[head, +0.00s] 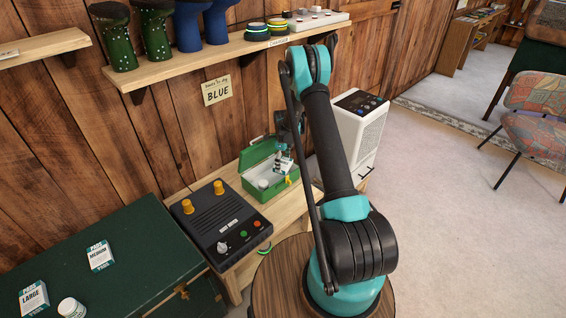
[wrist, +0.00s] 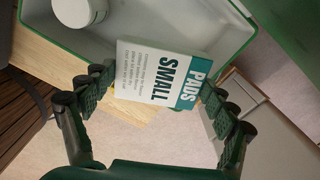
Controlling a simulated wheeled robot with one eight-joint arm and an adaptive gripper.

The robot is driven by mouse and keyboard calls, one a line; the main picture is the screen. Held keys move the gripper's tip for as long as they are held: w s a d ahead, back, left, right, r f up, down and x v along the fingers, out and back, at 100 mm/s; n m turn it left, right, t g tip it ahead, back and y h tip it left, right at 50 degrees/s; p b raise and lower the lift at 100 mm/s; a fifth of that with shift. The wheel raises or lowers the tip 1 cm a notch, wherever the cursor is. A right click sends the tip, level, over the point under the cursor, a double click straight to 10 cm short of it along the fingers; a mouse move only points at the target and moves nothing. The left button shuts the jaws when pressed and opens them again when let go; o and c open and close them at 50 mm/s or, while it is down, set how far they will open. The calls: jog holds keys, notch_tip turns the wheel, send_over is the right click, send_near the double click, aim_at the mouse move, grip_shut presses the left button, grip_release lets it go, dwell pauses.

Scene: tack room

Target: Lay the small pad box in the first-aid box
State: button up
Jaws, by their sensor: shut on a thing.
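The small pad box (head: 284,164) is white and teal. In the wrist view, the small pad box (wrist: 160,75) shows its PADS SMALL label between my finger pads. My gripper (wrist: 156,82) is shut on it, with one finger at each side. The first-aid box (head: 283,194) is green with its lid open, on a wooden bench. My gripper (head: 285,158) holds the pad box over the right part of it. In the wrist view, the pad box overlaps the pale inside and rim of the first-aid box (wrist: 205,25); whether they touch I cannot tell.
A white round item (head: 263,184) lies in the first-aid box's left part. A dark console (head: 215,225) stands left of the box, a white appliance (head: 357,130) behind right. Medium (head: 100,255) and large (head: 33,298) pad boxes and a white jar (head: 71,308) are on the green chest.

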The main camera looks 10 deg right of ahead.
jog(key=shift+f, duration=0.35)
jog(key=o, duration=1)
jog(key=shift+s, duration=0.1)
